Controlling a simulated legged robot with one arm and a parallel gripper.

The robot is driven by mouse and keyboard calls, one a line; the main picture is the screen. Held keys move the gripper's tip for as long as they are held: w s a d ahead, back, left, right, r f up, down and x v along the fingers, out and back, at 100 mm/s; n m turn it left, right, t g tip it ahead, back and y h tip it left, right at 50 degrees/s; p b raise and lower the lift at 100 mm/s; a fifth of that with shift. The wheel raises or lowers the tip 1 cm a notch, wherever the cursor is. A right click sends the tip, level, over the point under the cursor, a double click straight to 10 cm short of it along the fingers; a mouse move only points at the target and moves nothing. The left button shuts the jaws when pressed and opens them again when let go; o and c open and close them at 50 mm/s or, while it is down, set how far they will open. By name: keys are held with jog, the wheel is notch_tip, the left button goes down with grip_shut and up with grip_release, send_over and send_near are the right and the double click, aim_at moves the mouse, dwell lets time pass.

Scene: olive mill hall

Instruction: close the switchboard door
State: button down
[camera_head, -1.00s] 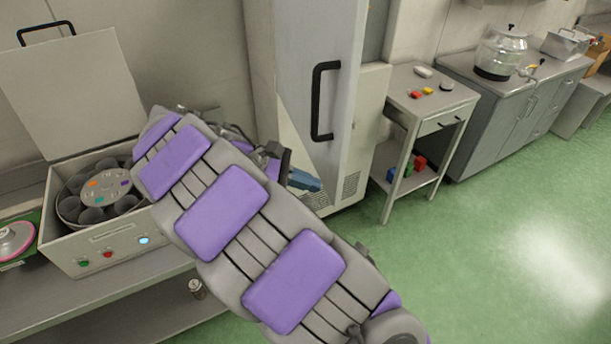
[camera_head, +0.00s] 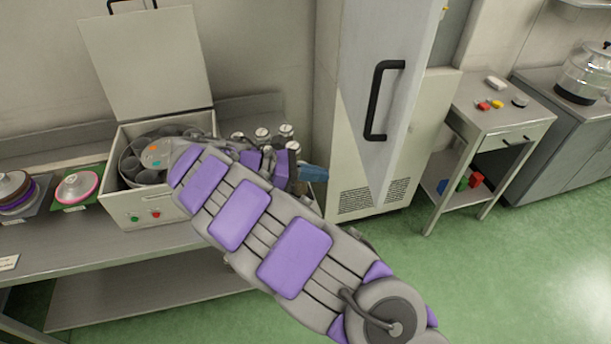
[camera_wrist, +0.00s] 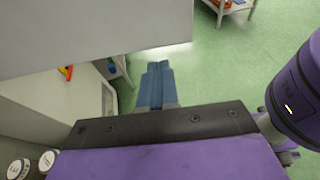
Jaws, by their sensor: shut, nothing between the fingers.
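The switchboard is a tall cream cabinet (camera_head: 355,195) with grilles low on its front. Its grey door (camera_head: 350,75) stands open, swung out from the front, and carries a black bar handle (camera_head: 376,110). In the wrist view a broad pale panel (camera_wrist: 80,35), which looks like the door, fills the upper left. My gripper (camera_head: 315,173) has blue fingers, shut and empty, low in front of the cabinet's left side and below the door's lower edge. In the wrist view my gripper (camera_wrist: 157,80) points over the floor, apart from the panel. The door's hinge is not clear.
A bench with an open-lidded centrifuge-like box (camera_head: 155,205) and several jars (camera_head: 262,135) stands left of the cabinet. A small side table (camera_head: 500,120) with coloured items stands right. Green floor (camera_head: 500,270) is clear in front.

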jog(key=b, duration=0.2)
send_near(372, 179)
jog(key=d+f, duration=0.2)
jog(key=d, duration=0.1)
jog(key=shift+w+d+b, duration=0.15)
jog(key=shift+d+b, duration=0.3)
jog(key=shift+d, duration=1.45)
jog(key=shift+a, duration=0.3)
